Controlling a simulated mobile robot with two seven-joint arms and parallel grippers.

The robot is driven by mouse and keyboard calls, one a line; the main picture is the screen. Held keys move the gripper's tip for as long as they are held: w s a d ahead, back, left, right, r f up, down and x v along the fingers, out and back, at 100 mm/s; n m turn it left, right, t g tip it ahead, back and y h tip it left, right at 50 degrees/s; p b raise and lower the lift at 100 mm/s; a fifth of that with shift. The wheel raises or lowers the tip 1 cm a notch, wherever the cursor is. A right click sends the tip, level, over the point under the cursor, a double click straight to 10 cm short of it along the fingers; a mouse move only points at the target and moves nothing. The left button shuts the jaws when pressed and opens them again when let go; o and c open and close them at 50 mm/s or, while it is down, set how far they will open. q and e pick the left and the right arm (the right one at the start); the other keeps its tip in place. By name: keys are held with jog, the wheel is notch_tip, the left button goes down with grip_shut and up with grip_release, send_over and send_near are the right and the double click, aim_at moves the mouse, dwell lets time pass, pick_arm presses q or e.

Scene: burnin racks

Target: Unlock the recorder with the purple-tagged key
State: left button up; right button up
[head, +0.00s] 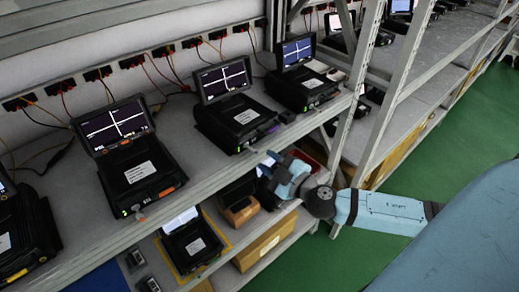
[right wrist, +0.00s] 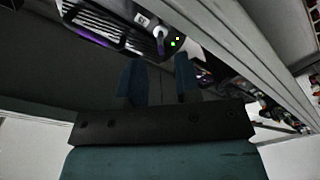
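Several black recorders with raised lit screens stand on the upper shelf. The middle recorder (head: 238,118) has a small purple part near its front right corner. A small grey piece sits at its front edge, too small to identify. In the right wrist view a recorder front (right wrist: 105,27) shows a purple edge, green lights and a greyish-purple key-like piece (right wrist: 160,34). My right gripper (head: 269,163) is at the shelf's front edge, right of the middle recorder's front. Its fingers also show in the right wrist view (right wrist: 158,78), apart and empty, short of the key-like piece. My left gripper is out of view.
A left recorder (head: 138,172) with an orange part and a right recorder (head: 302,90) share the upper shelf (head: 205,168). The lower shelf holds another recorder (head: 190,245) and boxes. A rack upright (head: 350,110) stands right of my gripper. Green floor (head: 440,150) is open at right.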

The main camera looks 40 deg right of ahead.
aim_at(249, 145)
jog(key=shift+w+a+p, duration=0.15)
jog(key=shift+w+p, duration=0.1)
jog(key=shift+w, duration=0.75)
jog(key=shift+w+a+p, duration=0.15)
jog(key=shift+w+p, duration=0.1)
jog(key=shift+w, duration=0.7)
grip_shut()
